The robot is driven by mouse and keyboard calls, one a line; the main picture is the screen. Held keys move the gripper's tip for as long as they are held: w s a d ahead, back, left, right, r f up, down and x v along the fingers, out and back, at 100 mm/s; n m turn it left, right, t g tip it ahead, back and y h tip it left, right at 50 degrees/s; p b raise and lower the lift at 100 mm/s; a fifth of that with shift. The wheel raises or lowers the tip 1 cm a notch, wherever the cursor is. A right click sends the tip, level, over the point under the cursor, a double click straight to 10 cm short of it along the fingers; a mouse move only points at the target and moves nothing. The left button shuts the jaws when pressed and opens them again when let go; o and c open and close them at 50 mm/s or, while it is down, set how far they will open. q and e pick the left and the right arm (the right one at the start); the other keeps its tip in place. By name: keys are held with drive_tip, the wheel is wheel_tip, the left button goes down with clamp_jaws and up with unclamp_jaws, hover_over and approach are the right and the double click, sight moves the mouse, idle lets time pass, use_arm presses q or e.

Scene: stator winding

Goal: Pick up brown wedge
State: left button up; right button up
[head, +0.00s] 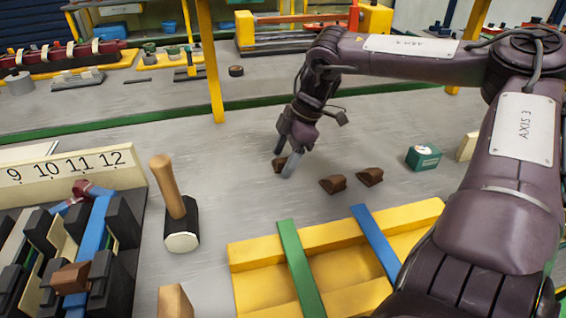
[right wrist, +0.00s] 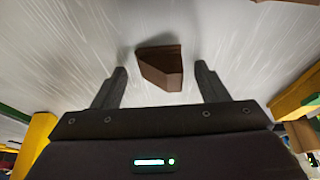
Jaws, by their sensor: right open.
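Three brown wedges lie on the grey bench in the head view. One brown wedge (head: 280,164) is at my right gripper (head: 287,158), partly hidden by its fingers. A second wedge (head: 333,184) and a third wedge (head: 370,176) lie to the right of the gripper. In the right wrist view a brown wedge (right wrist: 162,67) lies between and just beyond the tips of my right gripper's open fingers (right wrist: 162,78), with a gap on both sides. Another brown block (head: 70,278) sits in the slotted fixture at the lower left. My left gripper is not in view.
A mallet (head: 175,205) stands on its head left of the wedges. A yellow frame (head: 262,252) with green and blue strips is in front. A green box (head: 423,157) stands at the right. A yellow post (head: 209,62) rises behind. The bench around the wedges is clear.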

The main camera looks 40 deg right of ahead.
drive_tip(key=shift+c, duration=0.5)
drive_tip(key=c, duration=1)
